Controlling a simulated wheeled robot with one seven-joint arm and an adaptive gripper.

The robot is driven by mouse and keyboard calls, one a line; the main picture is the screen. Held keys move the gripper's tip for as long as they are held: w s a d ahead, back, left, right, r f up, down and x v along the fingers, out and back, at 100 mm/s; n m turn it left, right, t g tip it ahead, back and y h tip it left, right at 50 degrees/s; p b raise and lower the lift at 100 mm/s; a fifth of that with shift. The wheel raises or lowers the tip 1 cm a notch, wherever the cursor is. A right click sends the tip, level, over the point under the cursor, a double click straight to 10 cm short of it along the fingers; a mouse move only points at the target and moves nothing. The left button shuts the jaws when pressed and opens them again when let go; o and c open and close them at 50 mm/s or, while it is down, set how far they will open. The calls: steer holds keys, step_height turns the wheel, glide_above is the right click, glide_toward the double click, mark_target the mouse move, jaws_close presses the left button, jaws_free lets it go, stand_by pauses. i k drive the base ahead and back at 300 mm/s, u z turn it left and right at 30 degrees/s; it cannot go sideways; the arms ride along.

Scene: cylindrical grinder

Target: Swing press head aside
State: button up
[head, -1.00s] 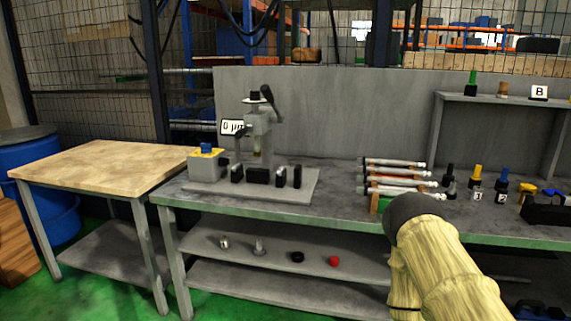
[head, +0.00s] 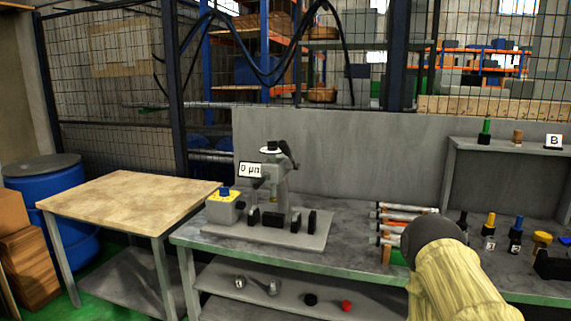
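The grey press (head: 278,182) stands upright on a flat grey base plate (head: 310,238) on the workbench. Its head is at the top of the column, with a black-and-white cap (head: 270,147) and a black lever (head: 288,153) on the right side. A small display reading "0 µm" (head: 250,170) is at its left. Several black blocks (head: 273,219) sit on the plate in front of the column. A yellow-topped box with a blue button (head: 224,193) is at the plate's left. My arm, in a pale cover, reaches in at lower right, well apart from the press. My gripper is not visible.
A wooden-topped table (head: 130,200) stands left of the workbench (head: 365,262). A rack of tubes (head: 395,230) lies right of the press, partly behind my arm. Bottles (head: 489,232) stand farther right. A wire fence (head: 105,90) and grey back panel (head: 345,155) are behind.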

mark_target(271, 173)
steer(key=u, duration=0.5)
steer(key=i, duration=1.2)
steer(key=z, duration=0.35)
